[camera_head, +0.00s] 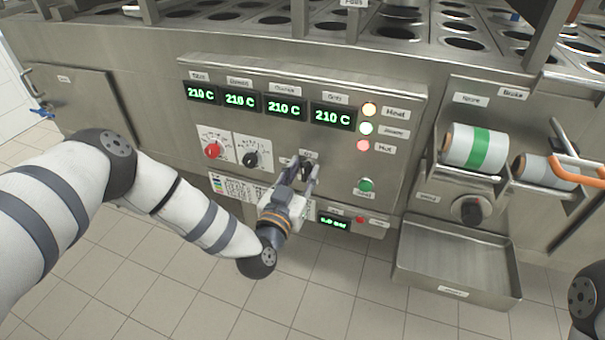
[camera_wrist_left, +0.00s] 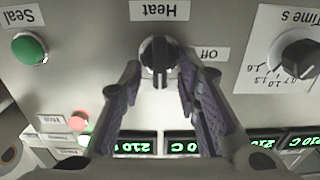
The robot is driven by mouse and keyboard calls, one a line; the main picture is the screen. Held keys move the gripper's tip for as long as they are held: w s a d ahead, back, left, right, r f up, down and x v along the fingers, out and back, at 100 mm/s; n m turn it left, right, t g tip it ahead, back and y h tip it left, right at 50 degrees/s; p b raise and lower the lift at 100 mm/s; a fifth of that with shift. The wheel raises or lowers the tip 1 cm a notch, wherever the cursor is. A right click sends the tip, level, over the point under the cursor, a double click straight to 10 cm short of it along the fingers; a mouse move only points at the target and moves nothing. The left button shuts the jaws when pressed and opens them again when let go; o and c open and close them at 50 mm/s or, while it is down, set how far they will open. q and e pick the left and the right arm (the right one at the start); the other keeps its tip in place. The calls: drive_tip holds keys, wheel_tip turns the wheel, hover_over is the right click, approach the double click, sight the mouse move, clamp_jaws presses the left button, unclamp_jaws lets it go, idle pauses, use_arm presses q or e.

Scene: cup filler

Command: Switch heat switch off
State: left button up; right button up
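In the head view the knob (camera_head: 306,169) is partly hidden by my gripper. My left gripper (camera_head: 308,175) is in front of it, with one finger on each side of the knob. The fingers are apart, with a gap to the ridge; whether they touch the knob's sides I cannot tell. My right gripper is out of view.
A red knob (camera_head: 212,150) and a black knob (camera_head: 250,159) sit left of the heat switch. A green button (camera_head: 366,185) is to the right. Four displays (camera_head: 285,107) read 210 C above. A metal tray (camera_head: 455,265) juts out at lower right.

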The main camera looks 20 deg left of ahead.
use_arm(q)
clamp_jaws()
drive_tip(key=shift+n, duration=0.3)
drive_tip(key=n, duration=0.3)
drive_tip(key=shift+a, duration=0.2)
drive_tip(key=n, duration=0.2)
drive_tip(key=n+b, duration=0.1)
drive_tip(key=shift+a+f+n, duration=0.2)
drive_tip(key=shift+n, duration=0.2)
drive_tip(key=n, duration=0.1)
drive_tip(key=n+b, duration=0.1)
drive_tip(key=n, duration=0.3)
drive_tip(key=shift+a+f, duration=0.15)
drive_tip(key=shift+f, duration=0.15)
drive_tip(key=n+b, duration=0.2)
drive_tip(key=n, duration=0.3)
drive_tip(key=shift+f, duration=0.2)
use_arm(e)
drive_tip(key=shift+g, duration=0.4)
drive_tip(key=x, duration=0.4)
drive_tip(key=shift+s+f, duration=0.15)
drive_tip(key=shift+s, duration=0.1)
use_arm(q)
drive_tip(key=shift+n, duration=0.4)
